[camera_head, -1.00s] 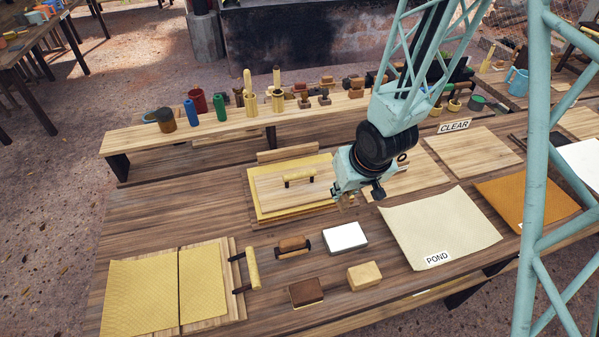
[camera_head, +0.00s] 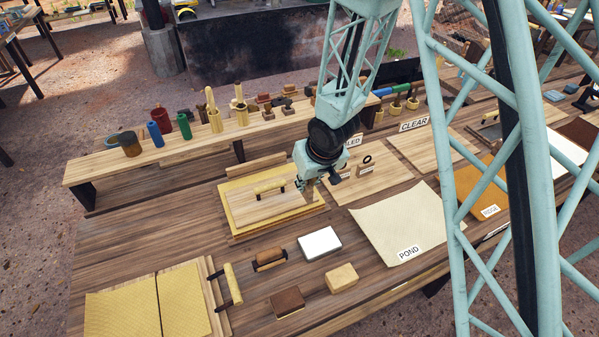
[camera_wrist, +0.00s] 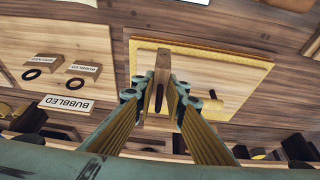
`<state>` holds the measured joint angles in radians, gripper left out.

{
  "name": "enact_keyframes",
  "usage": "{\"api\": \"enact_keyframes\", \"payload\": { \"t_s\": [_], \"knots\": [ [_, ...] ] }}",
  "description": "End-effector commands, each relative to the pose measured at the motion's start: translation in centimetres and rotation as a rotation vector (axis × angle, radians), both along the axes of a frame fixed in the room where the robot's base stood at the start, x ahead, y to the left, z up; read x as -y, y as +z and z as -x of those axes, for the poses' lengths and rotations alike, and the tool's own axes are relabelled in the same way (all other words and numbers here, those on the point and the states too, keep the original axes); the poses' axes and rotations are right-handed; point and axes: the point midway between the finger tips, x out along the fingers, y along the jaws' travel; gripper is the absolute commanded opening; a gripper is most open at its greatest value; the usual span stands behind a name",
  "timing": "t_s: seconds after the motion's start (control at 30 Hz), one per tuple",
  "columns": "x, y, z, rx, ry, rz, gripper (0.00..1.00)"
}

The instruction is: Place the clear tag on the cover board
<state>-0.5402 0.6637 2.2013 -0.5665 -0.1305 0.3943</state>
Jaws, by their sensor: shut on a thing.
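My gripper (camera_head: 308,187) is shut on a small wooden tag (camera_wrist: 162,62), seen edge-on in the wrist view between the fingertips (camera_wrist: 160,92). The tag's label is hidden, so I cannot read it. The light wooden cover board (camera_head: 255,208) has a pale bar handle (camera_head: 270,187) and lies on a yellow sheet (camera_head: 238,226). My gripper is over the board's right end, beside the handle. In the wrist view the board (camera_wrist: 225,101) lies beneath and right of the held tag. Whether the tag touches the board I cannot tell.
A CLEAR sign (camera_head: 414,124) stands behind another bare board (camera_head: 432,150).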

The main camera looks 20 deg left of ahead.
Motion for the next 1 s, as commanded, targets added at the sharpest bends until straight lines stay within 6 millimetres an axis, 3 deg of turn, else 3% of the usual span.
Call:
{"api": "enact_keyframes", "payload": {
  "t_s": [0.53, 1.0],
  "knots": [
    [-3.1, -0.3, -5.1, 0.000, -0.001, 0.000, 0.02],
    [-4.4, -0.8, -7.2, 0.000, 0.000, 0.000, 0.02]
  ]
}}
